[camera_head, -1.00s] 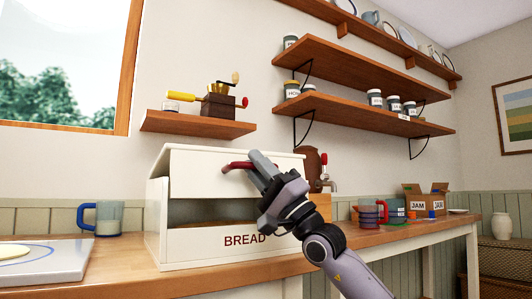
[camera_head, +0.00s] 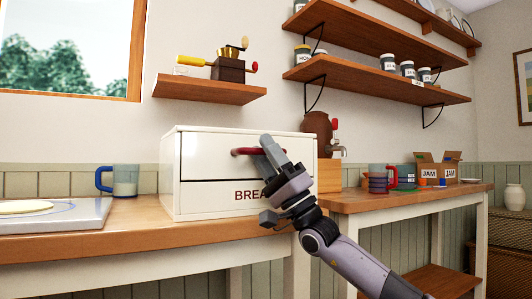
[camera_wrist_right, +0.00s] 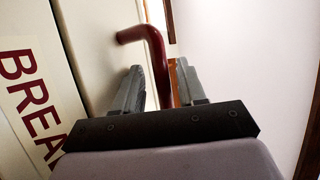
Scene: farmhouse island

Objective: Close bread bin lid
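The cream bread bin (camera_head: 196,200) stands on the wooden counter. Its front lid (camera_head: 210,156) hangs upright, flush with the front, with only a thin dark seam above the lower panel marked BREAD. A dark red bar handle (camera_head: 243,151) sticks out from the lid. My right gripper (camera_head: 272,146) is at the handle's right part and hides some of the lettering. In the right wrist view the gripper's fingers (camera_wrist_right: 158,92) stand apart on either side of the red handle (camera_wrist_right: 157,50), with a gap visible beside it. My left gripper is out of view.
A blue-handled mug (camera_head: 125,181) and a board (camera_head: 60,215) stand left of the bin. A shelf with a grinder (camera_head: 229,67) hangs above. A dispenser (camera_head: 317,135), red-trimmed mug (camera_head: 378,178) and jam box (camera_head: 438,167) are to the right.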

